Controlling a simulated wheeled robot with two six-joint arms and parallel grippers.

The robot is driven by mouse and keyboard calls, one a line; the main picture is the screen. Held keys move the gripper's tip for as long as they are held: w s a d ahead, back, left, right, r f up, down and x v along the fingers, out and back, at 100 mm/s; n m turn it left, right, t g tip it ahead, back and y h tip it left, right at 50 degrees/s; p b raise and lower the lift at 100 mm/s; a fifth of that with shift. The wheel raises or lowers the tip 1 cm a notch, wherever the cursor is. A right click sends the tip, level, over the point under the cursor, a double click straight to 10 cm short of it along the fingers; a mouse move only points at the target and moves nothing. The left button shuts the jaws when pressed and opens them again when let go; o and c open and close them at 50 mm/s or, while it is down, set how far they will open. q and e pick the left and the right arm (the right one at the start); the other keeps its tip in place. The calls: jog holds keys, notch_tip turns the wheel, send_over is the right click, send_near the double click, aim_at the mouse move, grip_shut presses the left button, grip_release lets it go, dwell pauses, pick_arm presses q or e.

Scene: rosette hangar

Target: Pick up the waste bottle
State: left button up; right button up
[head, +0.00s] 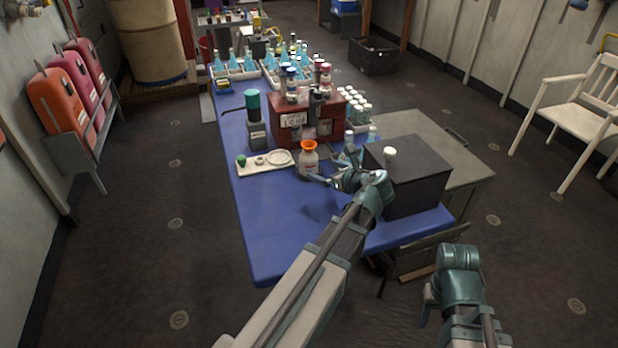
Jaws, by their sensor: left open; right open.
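My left gripper (334,167) is open and empty, just to the right of and nearer than this bottle. I cannot tell whether a finger touches it. My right gripper (428,302) is open and empty, low at the right, off the table's near edge.
A dark box (415,178) with a white-capped item (389,155) on top stands right of my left gripper. A red case (325,125) with bottles stands behind. A white tray (256,166) lies left. The table's near left is clear.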

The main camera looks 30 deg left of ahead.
aim_at(313, 164)
pick_arm(q)
jog(key=shift+w+a+m, duration=0.25)
jog(key=shift+a+m, duration=0.15)
jog(key=shift+a, duration=0.1)
jog(key=b+x, duration=0.3)
jog(key=x, duration=0.4)
jog(key=shift+w+a+f, duration=0.1)
jog(key=shift+w+a, duration=0.15)
jog(key=shift+a, duration=0.4)
jog(key=shift+w+f, duration=0.1)
jog(key=b+x, duration=0.2)
jog(key=x, duration=0.3)
jog(key=shift+w, duration=0.25)
jog(key=shift+c, duration=0.3)
jog(key=c, duration=1.3)
jog(key=shift+o, duration=0.2)
